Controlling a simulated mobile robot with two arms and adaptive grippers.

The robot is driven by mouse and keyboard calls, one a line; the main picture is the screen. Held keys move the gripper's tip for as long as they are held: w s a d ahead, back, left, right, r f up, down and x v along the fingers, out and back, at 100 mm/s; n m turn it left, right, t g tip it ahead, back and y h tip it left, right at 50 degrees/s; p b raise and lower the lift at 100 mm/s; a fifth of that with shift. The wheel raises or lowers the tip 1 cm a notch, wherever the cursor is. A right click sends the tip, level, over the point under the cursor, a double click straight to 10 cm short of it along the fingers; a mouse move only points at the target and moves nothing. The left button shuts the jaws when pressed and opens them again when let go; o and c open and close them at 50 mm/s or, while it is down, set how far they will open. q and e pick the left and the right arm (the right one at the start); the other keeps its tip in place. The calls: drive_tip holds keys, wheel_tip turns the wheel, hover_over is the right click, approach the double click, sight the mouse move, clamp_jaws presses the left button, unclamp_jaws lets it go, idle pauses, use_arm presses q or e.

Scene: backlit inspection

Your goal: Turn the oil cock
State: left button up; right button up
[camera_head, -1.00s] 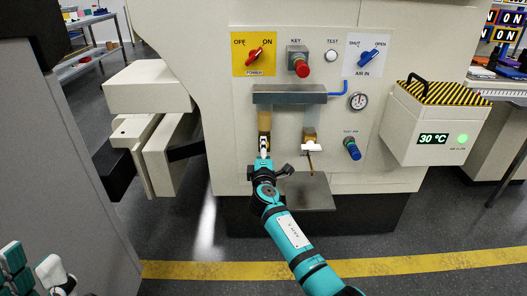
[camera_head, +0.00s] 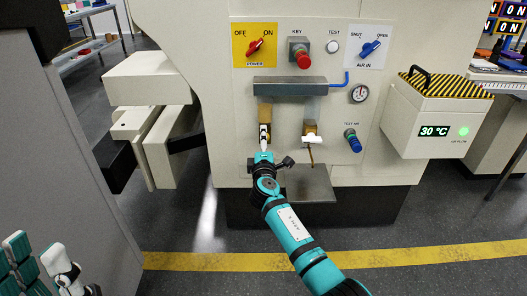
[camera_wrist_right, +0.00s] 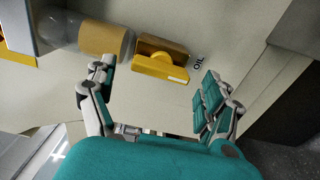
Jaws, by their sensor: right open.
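The oil cock (camera_wrist_right: 162,66) is a yellow handle on a brownish-yellow block, with the word OIL beside it in the right wrist view. It sits below the left clear tube, at the end of my right arm in the head view, where the hand largely hides it. My right gripper (camera_wrist_right: 158,78) is open, its fingers on either side of the yellow handle with visible gaps. It also shows in the head view (camera_head: 264,143). My left gripper (camera_head: 41,252) is at the lower left, fingers apart and empty, away from the panel.
A second cock with a white handle (camera_head: 312,139) is just right, with a brown streak below it. A grey tray (camera_head: 307,185) juts out beneath. The power switch (camera_head: 256,46), red key knob (camera_head: 303,60) and blue knob (camera_head: 353,145) surround the area. A cooler-like box (camera_head: 435,125) stands at right.

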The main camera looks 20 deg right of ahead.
drive_tip(key=v, duration=1.1)
drive_tip(key=shift+s, duration=0.35)
drive_tip(key=shift+a, duration=0.1)
